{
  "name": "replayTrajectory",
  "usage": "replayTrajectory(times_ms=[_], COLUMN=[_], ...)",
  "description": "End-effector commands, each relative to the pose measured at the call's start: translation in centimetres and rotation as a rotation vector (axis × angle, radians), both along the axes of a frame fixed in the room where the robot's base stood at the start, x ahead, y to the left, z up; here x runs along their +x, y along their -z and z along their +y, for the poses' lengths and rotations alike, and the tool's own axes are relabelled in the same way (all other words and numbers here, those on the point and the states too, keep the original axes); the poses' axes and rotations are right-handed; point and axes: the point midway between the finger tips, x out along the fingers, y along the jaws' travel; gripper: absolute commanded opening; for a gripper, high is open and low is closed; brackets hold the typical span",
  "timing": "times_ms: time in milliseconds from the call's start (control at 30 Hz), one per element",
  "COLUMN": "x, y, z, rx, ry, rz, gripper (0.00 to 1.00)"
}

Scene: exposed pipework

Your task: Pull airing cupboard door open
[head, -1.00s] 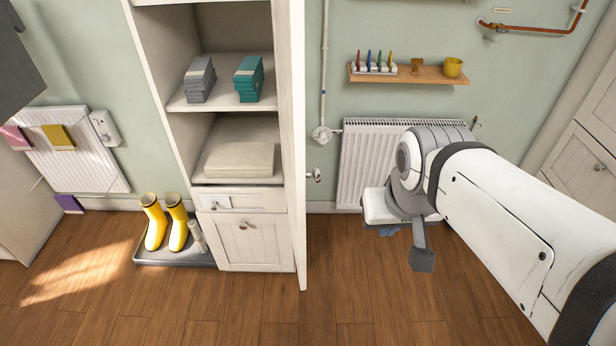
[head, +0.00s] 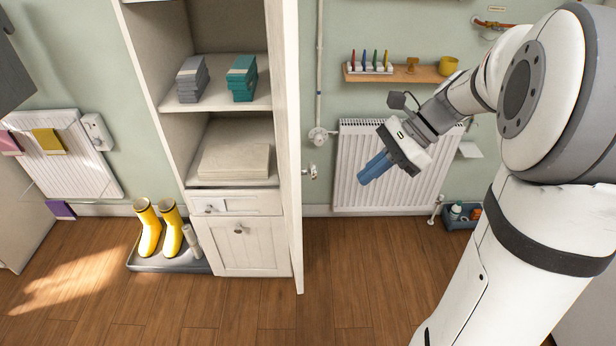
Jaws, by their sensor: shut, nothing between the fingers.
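The airing cupboard (head: 230,135) stands left of centre with its shelves in plain view. Its tall white door (head: 293,200) stands swung out at the cupboard's right side and is seen nearly edge-on. A small metal knob (head: 312,173) sticks out from the door's right face. My gripper (head: 366,178) has blue fingers, which are shut and empty. It hangs in front of the radiator, to the right of the knob and apart from it, pointing down and left.
A white radiator (head: 350,190) and a wooden shelf (head: 425,77) are on the wall behind my gripper. Yellow boots (head: 150,230) stand on a tray at left. A blue caddy (head: 462,222) sits on the floor at right.

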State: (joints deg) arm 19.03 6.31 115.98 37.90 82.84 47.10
Motion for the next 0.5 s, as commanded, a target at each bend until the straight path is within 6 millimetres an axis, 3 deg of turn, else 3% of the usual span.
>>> replayTrajectory(times_ms=[167, 500], x=[0.6, -0.2], y=[0.5, 5.1], z=[0.5, 5.1], rx=[0.03, 0.028], ry=[0.035, 0.029], rz=[0.035, 0.036], gripper=[0.0, 0.0])
